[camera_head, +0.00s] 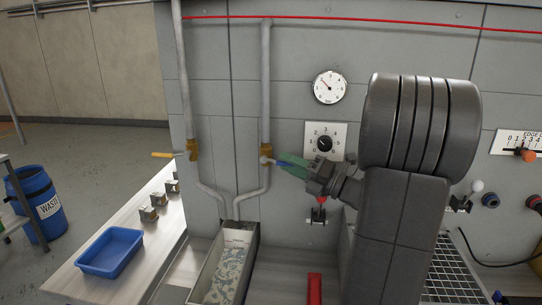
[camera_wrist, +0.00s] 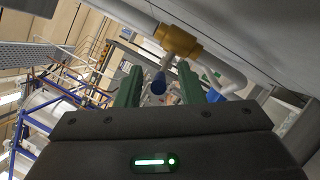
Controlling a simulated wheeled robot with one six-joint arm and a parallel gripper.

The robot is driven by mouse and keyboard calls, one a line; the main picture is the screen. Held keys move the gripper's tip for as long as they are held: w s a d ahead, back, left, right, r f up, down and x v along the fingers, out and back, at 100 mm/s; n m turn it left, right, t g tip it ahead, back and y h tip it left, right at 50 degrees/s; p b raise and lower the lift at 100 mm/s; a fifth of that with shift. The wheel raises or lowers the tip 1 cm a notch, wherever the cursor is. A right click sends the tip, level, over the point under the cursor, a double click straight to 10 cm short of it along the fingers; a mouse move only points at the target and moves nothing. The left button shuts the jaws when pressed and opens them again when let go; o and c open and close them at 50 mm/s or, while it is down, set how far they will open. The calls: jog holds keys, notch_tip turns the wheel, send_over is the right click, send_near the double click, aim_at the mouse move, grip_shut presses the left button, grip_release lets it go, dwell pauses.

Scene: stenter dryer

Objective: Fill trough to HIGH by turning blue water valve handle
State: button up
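The blue water valve handle (camera_head: 291,159) sticks out to the right from the brass valve (camera_head: 265,149) on the right-hand pipe. My gripper (camera_head: 290,165) is at this handle, and its green fingers partly hide it. In the wrist view the blue handle (camera_wrist: 159,83) lies between the two open fingers (camera_wrist: 172,90), nearer the left one, with gaps showing on both sides. The brass valve (camera_wrist: 178,40) is just beyond the fingertips. The trough (camera_head: 250,262) is a narrow open box below the pipes, with a pale patterned inside; I cannot read its level marks.
A yellow handle (camera_head: 162,155) sits on the left pipe's valve. A dial gauge (camera_head: 330,87) and a numbered knob (camera_head: 324,143) are on the grey wall near my arm. A blue tray (camera_head: 110,252) lies on the left bench, and a blue waste barrel (camera_head: 36,200) stands far left.

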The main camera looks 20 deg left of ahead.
jog(key=p+v, duration=0.4)
jog(key=v, duration=0.9)
jog(key=shift+d, duration=0.35)
